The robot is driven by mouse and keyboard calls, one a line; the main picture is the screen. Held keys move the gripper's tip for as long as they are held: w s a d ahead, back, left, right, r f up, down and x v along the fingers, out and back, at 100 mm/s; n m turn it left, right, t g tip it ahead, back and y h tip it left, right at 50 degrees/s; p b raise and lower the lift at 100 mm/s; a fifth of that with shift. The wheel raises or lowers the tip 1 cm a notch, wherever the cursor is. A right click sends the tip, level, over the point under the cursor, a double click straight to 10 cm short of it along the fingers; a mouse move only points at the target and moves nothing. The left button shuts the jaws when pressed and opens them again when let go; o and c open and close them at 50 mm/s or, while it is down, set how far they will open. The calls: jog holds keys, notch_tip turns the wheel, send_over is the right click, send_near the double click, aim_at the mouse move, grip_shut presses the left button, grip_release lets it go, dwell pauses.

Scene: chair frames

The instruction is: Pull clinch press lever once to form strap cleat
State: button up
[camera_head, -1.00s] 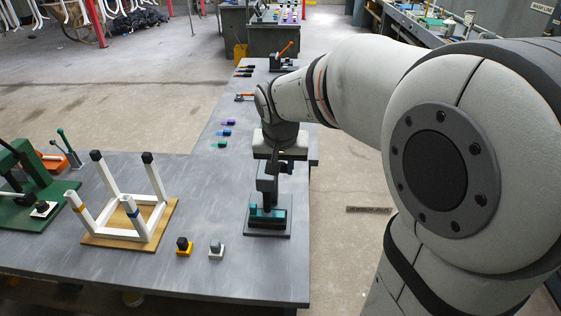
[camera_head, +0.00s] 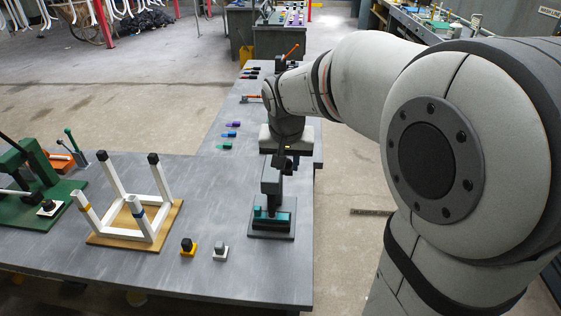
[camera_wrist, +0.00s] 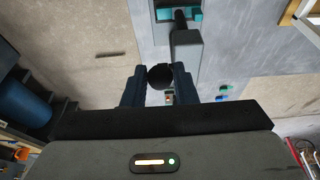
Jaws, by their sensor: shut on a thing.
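The clinch press (camera_head: 271,182) is a dark grey upright tool on a flat base near the right edge of the bench, with a teal part (camera_head: 259,222) low down at its base. Its lever ends in a round black knob (camera_wrist: 160,77), seen in the wrist view. My gripper (camera_wrist: 158,88) has its two dark fingers on either side of this knob and is shut on it. In the head view my gripper (camera_head: 284,157) is just above and behind the press, and its fingers are small and partly hidden. No strap can be made out clearly.
A white chair frame (camera_head: 150,208) stands on a wooden board to the left of the press. A green machine (camera_head: 30,185) is at far left. Coloured small parts line the bench behind.

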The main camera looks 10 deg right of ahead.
jog(key=shift+w+d+r, duration=0.2)
jog(key=shift+w+r, duration=0.45)
jog(key=shift+w+d+r+p, duration=0.1)
jog(key=shift+w+r+p, duration=0.25)
jog(key=shift+p, duration=0.15)
jog(key=w, duration=0.1)
jog(key=w+d+r+p, duration=0.1)
jog(key=shift+w+r+p, duration=0.3)
jog(key=shift+w, duration=0.1)
jog(key=o, duration=0.9)
jog(key=shift+f, duration=0.15)
jog(key=shift+a, duration=0.1)
jog(key=shift+s, duration=0.1)
